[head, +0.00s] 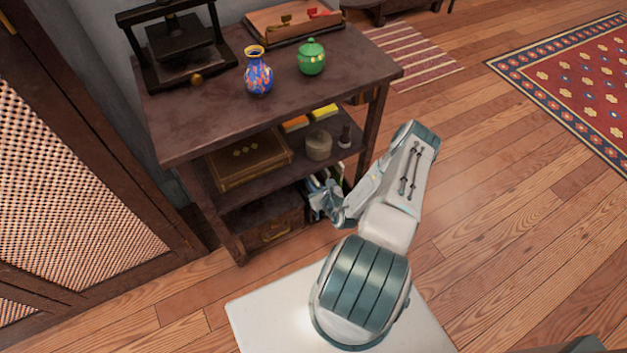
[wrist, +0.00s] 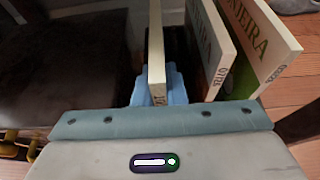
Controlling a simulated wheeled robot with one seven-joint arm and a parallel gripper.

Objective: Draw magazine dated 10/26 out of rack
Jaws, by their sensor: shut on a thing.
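My gripper (head: 326,203) reaches into the lower shelf of the dark wooden stand, where several magazines (head: 335,180) stand upright. In the wrist view, the blue fingers of my gripper (wrist: 157,90) are shut on a thin pale-edged magazine (wrist: 156,45), one finger on each side. Its date cannot be read. To its right stand a magazine with a white and dark cover (wrist: 211,45) and a leaning magazine with a green and yellow cover (wrist: 262,40). The rack itself is mostly hidden.
A dark chest (head: 262,220) is left of the magazines; its dark side fills the left of the wrist view. A brown box (head: 247,165) and a round tin (head: 318,146) sit on the shelf above. A vase (head: 258,76) and green pot (head: 311,60) stand on top.

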